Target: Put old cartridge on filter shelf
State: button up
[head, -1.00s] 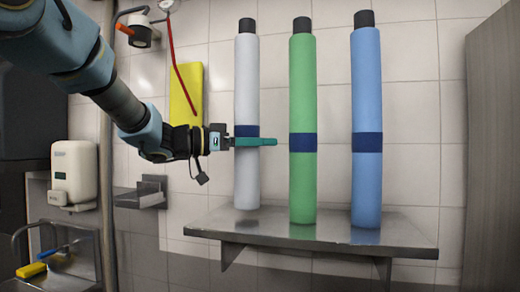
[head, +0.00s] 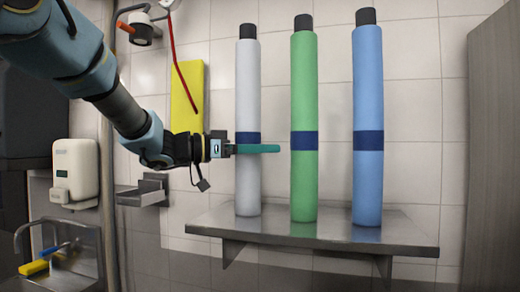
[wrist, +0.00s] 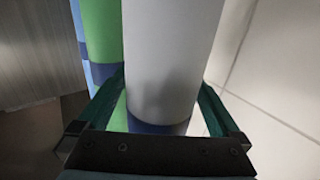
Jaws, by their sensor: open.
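A tall pale grey cartridge (head: 248,90) with a dark cap and a dark blue band stands upright at the left of the metal filter shelf (head: 405,234), its base on the shelf top. It fills the middle of the wrist view (wrist: 165,60). My gripper (head: 258,149) is open, with its teal fingers on either side of this cartridge just below its band. In the wrist view my gripper's fingers (wrist: 160,92) spread around it; whether either one touches it is hard to tell. No label marks which cartridge is old.
A green cartridge (head: 304,90) stands just right of the grey one, and a blue cartridge (head: 367,90) stands farther right. A tall grey panel (head: 495,150) is at the right edge. A soap dispenser (head: 76,172) and small ledge (head: 143,195) are at the left.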

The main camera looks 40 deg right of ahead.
jog(key=shift+r, duration=0.1)
jog(key=b+v, duration=0.3)
jog(key=v, duration=0.9)
jog(key=shift+w, duration=0.1)
